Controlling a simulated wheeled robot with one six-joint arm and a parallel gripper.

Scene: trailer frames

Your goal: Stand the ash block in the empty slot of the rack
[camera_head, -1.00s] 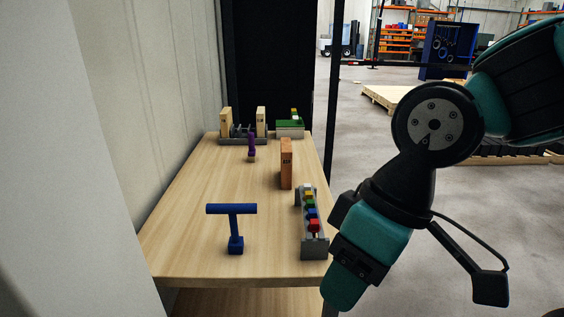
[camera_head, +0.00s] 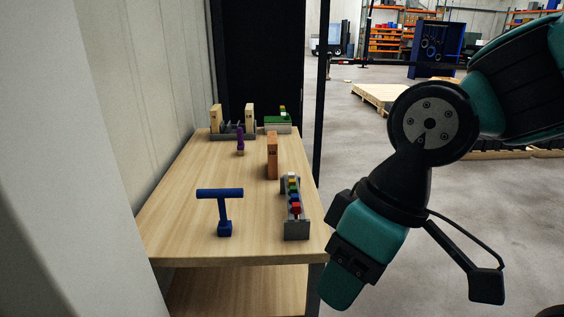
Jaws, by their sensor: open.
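A grey rack (camera_head: 234,135) stands at the far end of the wooden table. A pale wooden block (camera_head: 216,118) stands upright at its left end, and a second pale block (camera_head: 250,117) at its right end. Between them grey dividers show, with no block there. An orange-brown block (camera_head: 272,156) stands upright alone on the table, nearer to me, with small dark marks near its top. I cannot tell for sure which block is the ash one. My arm hangs at the right, beside the table; my gripper's fingers are not in view.
A blue T-shaped stand (camera_head: 222,211) and a grey holder with coloured pieces (camera_head: 296,222) are in front on the table (camera_head: 179,220). A purple object (camera_head: 240,142) stands before the rack. A green-topped box (camera_head: 278,123) sits right of it. A wall runs along the left.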

